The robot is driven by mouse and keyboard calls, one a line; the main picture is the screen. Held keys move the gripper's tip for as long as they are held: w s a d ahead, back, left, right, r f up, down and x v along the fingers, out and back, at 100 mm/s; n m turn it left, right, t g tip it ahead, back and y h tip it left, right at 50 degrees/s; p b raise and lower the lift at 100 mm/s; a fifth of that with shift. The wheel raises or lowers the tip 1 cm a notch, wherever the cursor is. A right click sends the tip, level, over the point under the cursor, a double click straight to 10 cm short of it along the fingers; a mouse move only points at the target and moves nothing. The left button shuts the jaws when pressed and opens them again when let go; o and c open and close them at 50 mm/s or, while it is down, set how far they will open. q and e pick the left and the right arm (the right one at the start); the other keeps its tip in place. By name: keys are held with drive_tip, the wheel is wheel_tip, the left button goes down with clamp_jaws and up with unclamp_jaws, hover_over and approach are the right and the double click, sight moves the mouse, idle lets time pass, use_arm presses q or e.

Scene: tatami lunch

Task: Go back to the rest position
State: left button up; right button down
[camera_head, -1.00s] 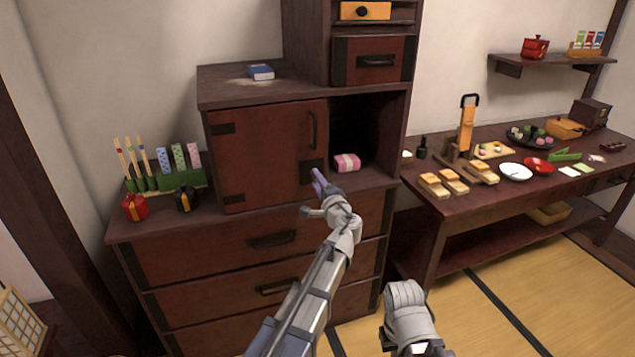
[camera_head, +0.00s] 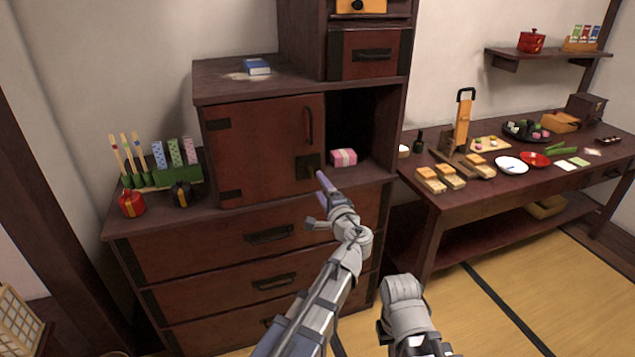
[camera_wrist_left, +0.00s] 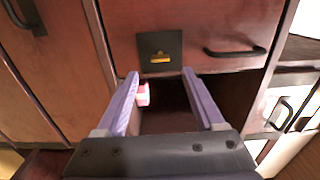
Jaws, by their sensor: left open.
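My left gripper (camera_head: 321,187) is in front of the chest, just below the cupboard's open right part. In the left wrist view its two purple fingers (camera_wrist_left: 160,77) stand apart with nothing held between them. A pink box with a pale band (camera_head: 344,157) sits in the open compartment, beyond the fingertips and apart from them. It also shows in the left wrist view (camera_wrist_left: 143,94), near the left finger. A grey arm link of mine (camera_head: 405,305) shows at the bottom. My right gripper is not in view.
Red (camera_head: 131,204) and dark (camera_head: 181,194) wrapped items stand at left. A low table (camera_head: 440,205) with food stands right; tatami (camera_head: 520,290) is clear.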

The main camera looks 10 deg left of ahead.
use_arm(q)
drive_tip(key=shift+s+d, duration=0.3)
drive_tip(key=shift+s, duration=0.1)
drive_tip(key=s+f+n+g+h+p, duration=0.25)
drive_tip(key=s+n+g+p, duration=0.45)
drive_tip(key=s+p, duration=0.55)
drive_tip(key=s+d+g+h+p, duration=0.6)
drive_tip(key=s+d, duration=0.5)
drive_tip(key=s, duration=0.5)
drive_tip(key=shift+s+d+r+g+p, duration=0.3)
drive_tip(key=shift+g+p, duration=0.35)
drive_tip(key=shift+g, duration=0.55)
drive_tip(key=shift+f, duration=0.1)
